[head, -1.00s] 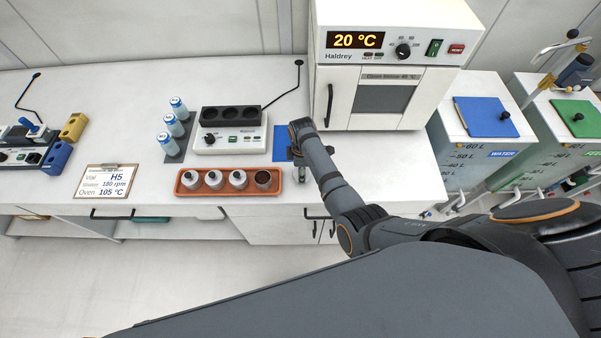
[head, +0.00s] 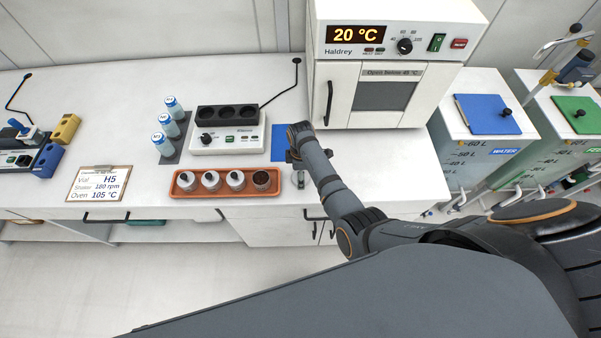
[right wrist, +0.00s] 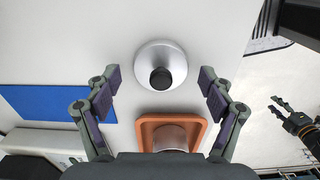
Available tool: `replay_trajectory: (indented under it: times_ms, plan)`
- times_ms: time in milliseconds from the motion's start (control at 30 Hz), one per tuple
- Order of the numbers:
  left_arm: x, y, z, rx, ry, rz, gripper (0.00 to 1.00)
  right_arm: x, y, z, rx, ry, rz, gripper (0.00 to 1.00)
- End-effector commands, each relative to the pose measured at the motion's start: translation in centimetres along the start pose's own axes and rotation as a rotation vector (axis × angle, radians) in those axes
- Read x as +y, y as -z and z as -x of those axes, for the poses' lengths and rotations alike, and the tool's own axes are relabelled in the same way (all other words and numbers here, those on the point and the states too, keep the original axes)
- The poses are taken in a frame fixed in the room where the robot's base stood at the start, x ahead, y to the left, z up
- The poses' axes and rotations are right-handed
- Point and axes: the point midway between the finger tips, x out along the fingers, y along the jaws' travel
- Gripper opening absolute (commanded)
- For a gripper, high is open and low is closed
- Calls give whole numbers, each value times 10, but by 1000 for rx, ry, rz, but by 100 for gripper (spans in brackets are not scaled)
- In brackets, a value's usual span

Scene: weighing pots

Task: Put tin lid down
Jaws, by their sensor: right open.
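The tin lid (right wrist: 160,62), a shiny silver disc with a black knob, lies knob up on the white bench in the right wrist view. It is just beyond the end of the orange-brown tray (right wrist: 146,120). My right gripper (right wrist: 158,82) is open, its fingers apart on either side of the lid, not touching it. In the head view the right gripper (head: 299,176) is right of the tray (head: 225,192), and the lid is hard to make out there. An open tin with dark contents (head: 261,180) stands in the tray's right end. My left gripper (right wrist: 284,111) shows open at the right wrist view's edge.
Several tins stand in the tray. A balance-like white device (head: 228,140) with a black block is behind it, beside a blue mat (head: 284,143). Blue-capped vials (head: 172,125) stand left of it. The oven (head: 385,85) stands behind my right arm. A clipboard (head: 100,184) lies left.

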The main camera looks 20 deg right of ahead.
Motion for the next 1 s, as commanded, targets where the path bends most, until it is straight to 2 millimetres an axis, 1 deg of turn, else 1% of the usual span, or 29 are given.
replay_trajectory:
  times_ms: [67, 167, 300, 400, 433, 533, 567, 700, 800, 1000]
  plan:
    - [-1, 3, 8, 3, 0, 0, 40, 0, 0, 10, 0, -1, 0, 82]
    - [-2, 6, 28, 6, 0, 0, 40, 0, 0, 28, 0, -1, 0, 82]
    - [-5, 11, 62, 8, 0, 0, 40, 1, 0, 60, 0, -1, 0, 82]
    - [-7, 13, 82, 8, 0, 0, 40, 0, 0, 79, 0, -1, 0, 82]
    - [-6, 12, 78, 8, 1, 0, 40, 1, 1, 82, 1, -3, 0, 82]
    - [-7, 13, 83, 8, 1, 0, 40, 1, 0, 101, 1, -3, 0, 82]
    - [-7, 12, 79, 8, 1, 0, 40, 1, 1, 102, 1, -4, 1, 82]
    - [-6, 12, 77, 7, 1, 0, 40, 1, 0, 118, 0, -2, 1, 82]
    - [-6, 11, 77, 7, 1, 0, 40, 0, 0, 122, 0, -1, 1, 82]
    - [-6, 11, 77, 6, 1, 0, 40, 0, 0, 123, 0, -1, 1, 82]
